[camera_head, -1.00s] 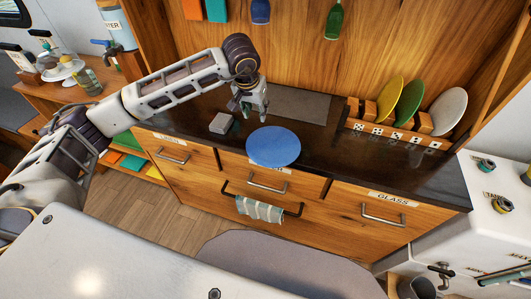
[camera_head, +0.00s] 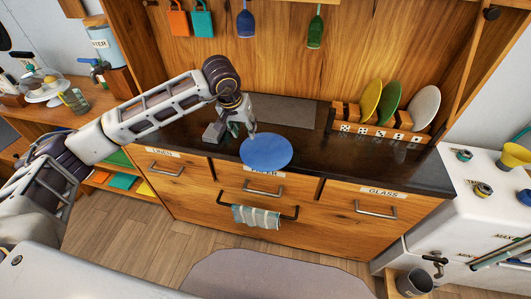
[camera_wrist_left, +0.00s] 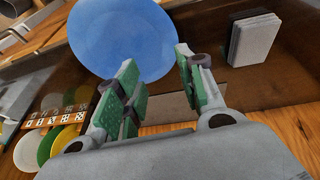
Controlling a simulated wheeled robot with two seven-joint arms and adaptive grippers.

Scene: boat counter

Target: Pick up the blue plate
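The blue plate (camera_head: 266,151) lies at the front edge of the dark counter (camera_head: 300,142), above the middle drawer. Its front rim seems to reach over the edge. My left gripper (camera_head: 240,132) is at the plate's back left rim, its fingers pointing down. The left wrist view shows the blue plate (camera_wrist_left: 122,32) just beyond the fingertips. There the two green-padded fingers of my left gripper (camera_wrist_left: 156,58) stand apart with nothing held between them. I cannot tell whether a fingertip touches the rim. My right gripper is in neither view.
A wooden rack (camera_head: 375,125) with yellow, green and white plates stands at the back right. A grey mat (camera_head: 286,111) lies behind. The counter right of the blue plate is clear.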

